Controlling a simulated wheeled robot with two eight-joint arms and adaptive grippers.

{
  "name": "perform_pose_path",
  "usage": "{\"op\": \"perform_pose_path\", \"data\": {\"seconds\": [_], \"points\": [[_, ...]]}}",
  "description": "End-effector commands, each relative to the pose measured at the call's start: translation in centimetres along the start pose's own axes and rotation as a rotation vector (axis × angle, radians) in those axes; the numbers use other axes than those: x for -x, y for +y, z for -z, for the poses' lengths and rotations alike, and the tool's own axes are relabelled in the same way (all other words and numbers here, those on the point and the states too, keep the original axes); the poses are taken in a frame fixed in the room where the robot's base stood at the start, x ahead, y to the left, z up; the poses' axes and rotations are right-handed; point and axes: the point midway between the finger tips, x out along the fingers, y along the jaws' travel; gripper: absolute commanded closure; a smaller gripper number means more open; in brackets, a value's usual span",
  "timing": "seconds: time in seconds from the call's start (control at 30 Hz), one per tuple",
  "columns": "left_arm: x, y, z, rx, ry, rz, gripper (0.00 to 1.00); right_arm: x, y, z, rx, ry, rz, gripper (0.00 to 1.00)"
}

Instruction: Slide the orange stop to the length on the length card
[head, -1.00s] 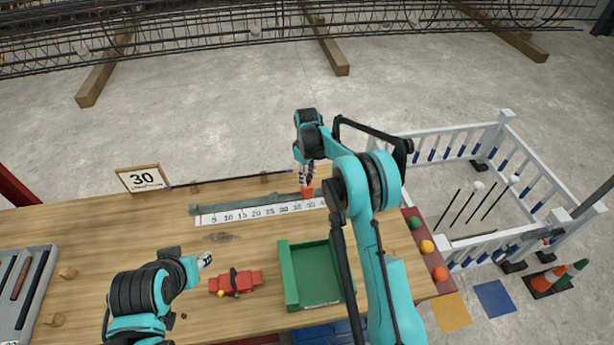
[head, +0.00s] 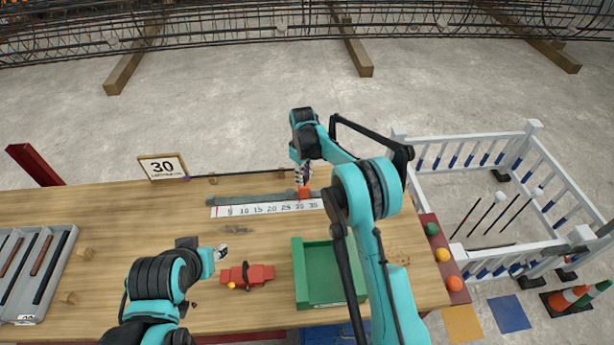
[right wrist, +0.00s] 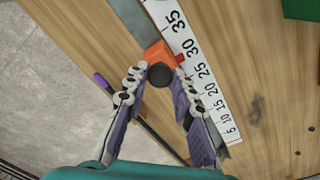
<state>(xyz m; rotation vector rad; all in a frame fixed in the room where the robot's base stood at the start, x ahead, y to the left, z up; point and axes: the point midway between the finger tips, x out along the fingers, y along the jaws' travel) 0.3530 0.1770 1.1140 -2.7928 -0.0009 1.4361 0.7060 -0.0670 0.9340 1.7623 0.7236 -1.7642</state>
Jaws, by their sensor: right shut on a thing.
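The length card (head: 162,168) reads 30 and stands at the table's back left. The orange stop (head: 304,193) sits on the grey rail (head: 252,199) behind the white scale (head: 266,210). In the right wrist view, the stop (right wrist: 158,54) has a black knob (right wrist: 160,75), and its red pointer (right wrist: 180,59) lies close to the 30 mark, slightly toward 25. My right gripper (right wrist: 160,77) is shut on the stop, its fingers on either side of the knob. My left gripper (head: 221,253) is over the table's front left; its fingers are too small to read.
A green tray (head: 303,276) and a red tool (head: 247,275) lie in front of the scale. A dark rod (head: 238,175) runs behind the rail. A grey tray (head: 57,278) is at left. Coloured balls (head: 442,255) line the right edge.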

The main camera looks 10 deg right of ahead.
Motion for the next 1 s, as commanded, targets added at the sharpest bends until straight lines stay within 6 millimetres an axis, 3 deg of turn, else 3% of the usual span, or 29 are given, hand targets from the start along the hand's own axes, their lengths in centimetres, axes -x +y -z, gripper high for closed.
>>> {"op": "perform_pose_path", "data": {"seconds": [0.03,0.1,0.4,0.53,1.0], "points": [[0.0,0.0,0.0,0.000,0.000,0.000,0.60,0.0,-0.3,0.3,0.004,0.005,0.003,0.73],[0.0,0.0,0.0,0.000,0.000,0.000,0.60,0.0,-0.3,0.3,0.004,0.005,0.003,0.54],[0.0,0.0,0.0,0.000,0.000,0.000,0.60,0.1,-0.2,0.2,0.002,0.003,0.002,0.54],[0.0,0.0,0.0,0.000,0.000,0.000,0.60,1.0,-0.1,0.2,0.002,0.003,0.002,0.54],[0.0,0.0,0.0,0.000,0.000,0.000,0.60,10.2,-0.3,0.3,0.004,0.003,0.002,0.54]]}}
